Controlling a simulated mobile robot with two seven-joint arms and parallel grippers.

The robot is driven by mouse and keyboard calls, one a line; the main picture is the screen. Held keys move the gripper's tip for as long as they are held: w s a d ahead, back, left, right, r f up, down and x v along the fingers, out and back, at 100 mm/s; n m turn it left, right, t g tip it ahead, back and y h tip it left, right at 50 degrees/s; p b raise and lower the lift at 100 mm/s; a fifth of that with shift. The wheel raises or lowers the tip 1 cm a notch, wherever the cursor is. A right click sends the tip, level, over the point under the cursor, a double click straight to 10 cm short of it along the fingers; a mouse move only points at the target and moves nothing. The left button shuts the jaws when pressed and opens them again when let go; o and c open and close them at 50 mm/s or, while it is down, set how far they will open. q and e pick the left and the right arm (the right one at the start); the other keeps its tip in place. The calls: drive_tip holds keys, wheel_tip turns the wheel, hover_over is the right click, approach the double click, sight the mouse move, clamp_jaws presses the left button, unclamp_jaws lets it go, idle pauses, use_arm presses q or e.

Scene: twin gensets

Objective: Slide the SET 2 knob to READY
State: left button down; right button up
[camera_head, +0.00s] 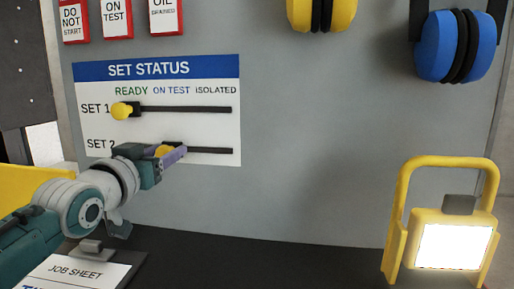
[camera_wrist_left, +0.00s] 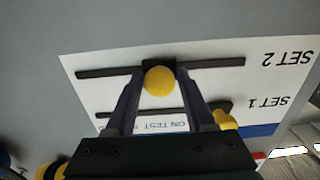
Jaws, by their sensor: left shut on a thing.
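The SET STATUS board (camera_head: 220,85) hangs on the grey panel, with READY at left, ON TEST in the middle and ISOLATED at right. The yellow SET 2 knob (camera_head: 163,150) is on the lower slot (camera_head: 210,151), about below ON TEST. My left gripper (camera_head: 172,154) is shut on it and partly hides it in the head view. In the left wrist view, which is upside down, the knob (camera_wrist_left: 159,80) sits between the fingertips (camera_wrist_left: 158,76), near mid-slot. The yellow SET 1 knob (camera_head: 122,110) is at the READY end of the upper slot. My right gripper is out of view.
A lit yellow work lamp (camera_head: 448,222) stands on the dark shelf at right. A job sheet (camera_head: 78,274) lies below my left arm.

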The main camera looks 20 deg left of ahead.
use_arm(q)
drive_tip(key=shift+d, duration=0.1)
drive_tip(key=shift+c, duration=2.4)
unclamp_jaws()
drive_tip(key=p+v, duration=0.1)
drive_tip(key=v, duration=0.9)
drive_tip(key=shift+p, duration=0.3)
